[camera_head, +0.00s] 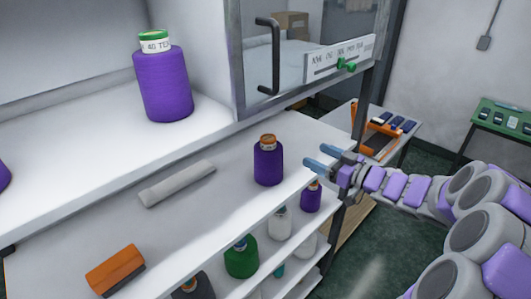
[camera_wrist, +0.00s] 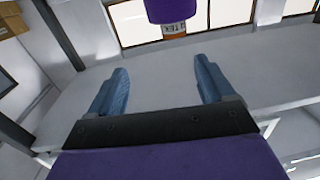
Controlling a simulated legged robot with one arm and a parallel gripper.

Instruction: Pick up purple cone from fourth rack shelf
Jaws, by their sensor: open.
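A purple cone (camera_head: 268,165) with an orange-brown top stands upright on the rack's upper open shelf (camera_head: 215,205), near its right end. In the wrist view a purple cone with an orange, labelled end (camera_wrist: 172,12) shows upside down at the top edge, partly cut off. It lies beyond the fingertips and apart from them. My gripper (camera_head: 318,158) is to the right of the cone at the shelf's edge, its blue fingers pointing left toward it. In the wrist view the fingers (camera_wrist: 160,68) are spread wide with nothing between them.
A larger purple cone (camera_head: 163,85) stands on the white surface above. A grey roll (camera_head: 177,184) and an orange block (camera_head: 115,270) lie on the same shelf. Green (camera_head: 241,260), white (camera_head: 279,225) and purple (camera_head: 311,198) cones stand lower. A glass-fronted cabinet (camera_head: 300,45) is behind.

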